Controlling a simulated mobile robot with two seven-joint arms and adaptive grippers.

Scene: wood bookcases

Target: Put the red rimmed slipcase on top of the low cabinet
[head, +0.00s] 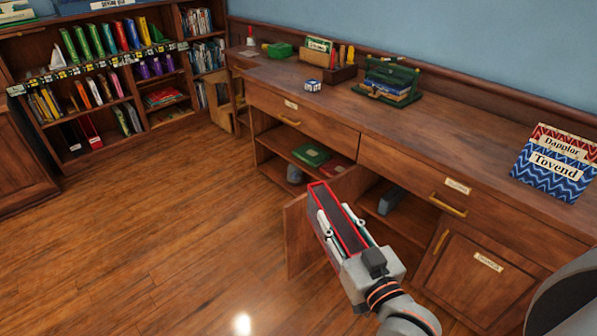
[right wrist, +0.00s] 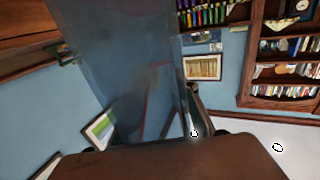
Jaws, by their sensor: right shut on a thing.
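The red rimmed slipcase (head: 321,188) is dark with a bright red edge. My right gripper (head: 337,218) is shut on it, with a finger on each side, and holds it raised in front of the low cabinet. The low cabinet (head: 445,125) is the long wooden unit along the blue wall, with a flat top. In the right wrist view a large grey-blue surface fills the middle; I cannot tell for certain what it is. My left gripper is not in view.
A cabinet door (head: 298,238) stands open near the slipcase. The top between rack and patterned book is clear.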

